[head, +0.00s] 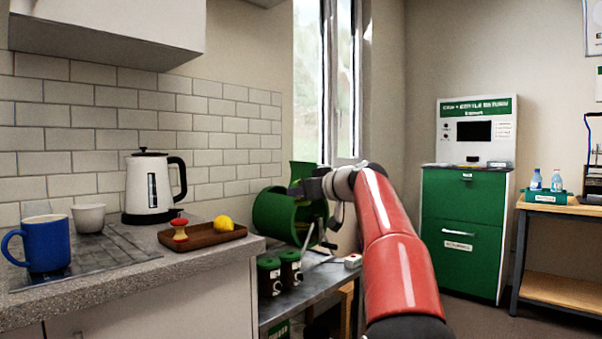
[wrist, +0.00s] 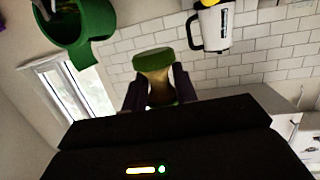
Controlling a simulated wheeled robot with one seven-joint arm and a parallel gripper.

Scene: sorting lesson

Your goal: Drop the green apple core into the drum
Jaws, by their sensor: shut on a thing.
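The green apple core (wrist: 153,62) shows in the wrist view, with a green cap and a pale brownish waist. My gripper (wrist: 158,88) is shut on it, one dark finger on each side. In the head view my gripper (head: 308,188) is in front of the upper part of the green drum (head: 272,212), and I cannot make out the core there. The drum also shows in the wrist view (wrist: 88,30), at the upper left, apart from the core, with part of its dark inside visible.
A brown tray (head: 203,240) on the counter holds a red apple core (head: 180,230) and a lemon (head: 223,223). A white kettle (head: 148,188), a white cup (head: 88,217) and a blue mug (head: 46,243) stand nearby. A green-and-white return machine (head: 463,220) stands at the back right.

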